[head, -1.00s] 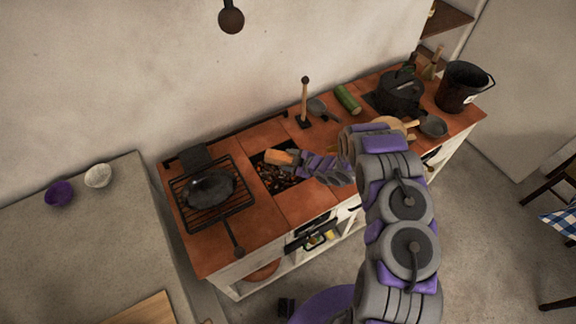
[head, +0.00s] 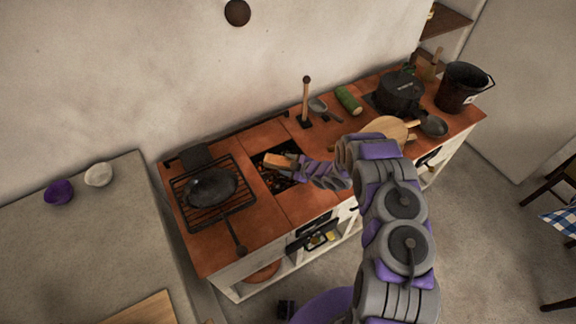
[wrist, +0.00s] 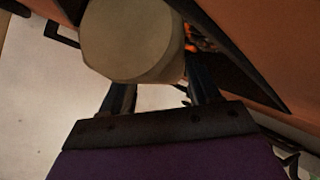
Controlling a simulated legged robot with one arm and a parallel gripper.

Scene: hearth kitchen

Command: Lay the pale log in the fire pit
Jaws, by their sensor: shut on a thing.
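The pale log (wrist: 132,42) shows its round cut end between my gripper's two dark fingers in the wrist view. In the head view the log (head: 277,160) looks orange-tan and lies over the fire pit (head: 268,181), a dark square opening with embers in the counter. My gripper (head: 297,165) reaches in from the right and is shut on the log. Glowing embers (wrist: 201,42) show just beside the log in the wrist view. I cannot tell whether the log touches the embers. The arm and log hide part of the pit.
A grill rack (head: 192,213) with a dark pan (head: 212,187) stands left of the pit. An upright wooden handle (head: 306,100), a green log-shaped thing (head: 348,99), a kettle (head: 399,92) and a black bucket (head: 463,86) stand to the right. A wooden board (head: 385,131) lies near my arm.

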